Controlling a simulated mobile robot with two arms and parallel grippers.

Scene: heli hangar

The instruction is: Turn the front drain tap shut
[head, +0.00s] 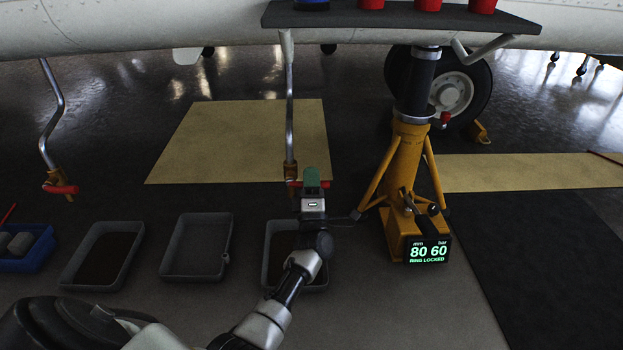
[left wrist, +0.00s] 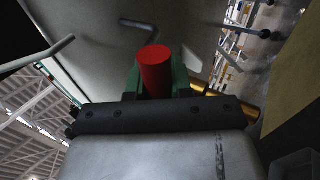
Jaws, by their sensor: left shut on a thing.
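A drain tap (head: 290,168) hangs at the end of a metal pipe under the pale fuselage, above a grey tray. Its red handle (head: 294,184) shows partly beside my left gripper (head: 312,178), which hides the rest. In the left wrist view the red handle (left wrist: 155,72) stands between the green fingers of my left gripper (left wrist: 157,85), which is shut on it. A second tap (head: 60,187) with a red crosswise handle hangs from another pipe at the left. The pictures do not label which tap is the front one. My right gripper is not in view.
A yellow jack (head: 405,175) with a display (head: 416,251) reading "80 60 RING LOCKED" stands close right of my gripper. A grey tray (head: 269,268) lies below it, with more trays (head: 197,246) to the left. A dark shelf (head: 400,18) with red cups is above.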

